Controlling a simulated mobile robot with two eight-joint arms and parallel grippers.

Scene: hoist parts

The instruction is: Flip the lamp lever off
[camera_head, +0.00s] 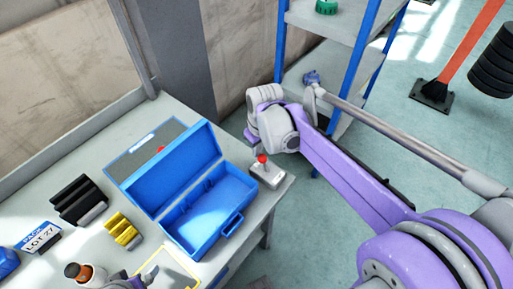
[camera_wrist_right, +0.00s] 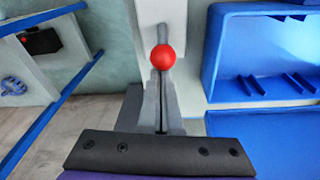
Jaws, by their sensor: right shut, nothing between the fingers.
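The lamp lever is a short grey stem with a red ball knob (camera_head: 262,158) on a small light-grey base (camera_head: 270,178), at the right end of the bench. In the right wrist view the red knob (camera_wrist_right: 162,57) is just beyond my fingertips, its stem pointing away from them. My right gripper (camera_wrist_right: 160,78) is shut and empty, close to the knob; I cannot tell whether they touch. In the head view my right gripper (camera_head: 251,141) is mostly hidden by its wrist, just above and left of the knob. A bit of my left gripper (camera_head: 130,281) shows at the bottom edge; its jaws are unclear.
An open blue toolbox (camera_head: 225,212) stands just left of the lever. Black blocks (camera_head: 78,199), yellow parts (camera_head: 122,231) and a LOT 27 sign (camera_head: 40,238) lie further left. A blue-framed shelf (camera_head: 330,20) stands behind the bench.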

